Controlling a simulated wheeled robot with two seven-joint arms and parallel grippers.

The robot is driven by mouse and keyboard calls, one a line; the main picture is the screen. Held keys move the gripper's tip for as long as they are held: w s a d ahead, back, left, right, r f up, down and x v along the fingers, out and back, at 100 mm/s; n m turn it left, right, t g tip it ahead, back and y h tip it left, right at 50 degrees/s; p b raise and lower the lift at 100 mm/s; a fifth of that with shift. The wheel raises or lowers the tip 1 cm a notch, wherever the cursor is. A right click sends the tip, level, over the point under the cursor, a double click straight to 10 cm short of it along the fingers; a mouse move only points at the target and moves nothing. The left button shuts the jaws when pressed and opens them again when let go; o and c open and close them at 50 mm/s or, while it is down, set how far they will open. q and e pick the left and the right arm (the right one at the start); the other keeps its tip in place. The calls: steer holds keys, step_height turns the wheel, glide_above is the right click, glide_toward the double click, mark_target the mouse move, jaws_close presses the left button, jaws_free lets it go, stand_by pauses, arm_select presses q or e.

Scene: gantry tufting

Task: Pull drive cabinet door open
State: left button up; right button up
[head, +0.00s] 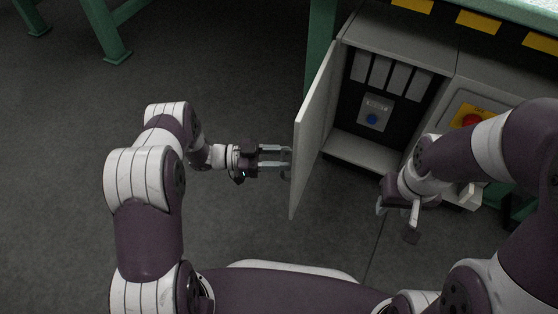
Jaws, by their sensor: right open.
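The drive cabinet (388,40) stands under the table at the upper right. Its door (313,135) is swung well open to the left, seen nearly edge-on, and the inside shows. My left gripper (286,160) is at the outer face of the door, near its free edge. Its two fingers are apart, with their tips at the door; whether they hold a handle there is unclear. My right gripper (397,212) is open and empty, in front of the cabinet and below its opening.
A red button on a yellow plate (471,119) is on the right panel. Green table legs (104,32) stand at the upper left. Floor (60,150) at left is clear.

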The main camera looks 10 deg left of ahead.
arm_select(q)
steer(key=shift+s, duration=0.15)
steer(key=s+a+p, duration=0.1)
steer(key=a+p, duration=0.3)
steer(key=a, duration=0.8)
steer(key=shift+s+a, duration=0.2)
steer(key=shift+a, duration=0.1)
steer(key=shift+f, duration=0.1)
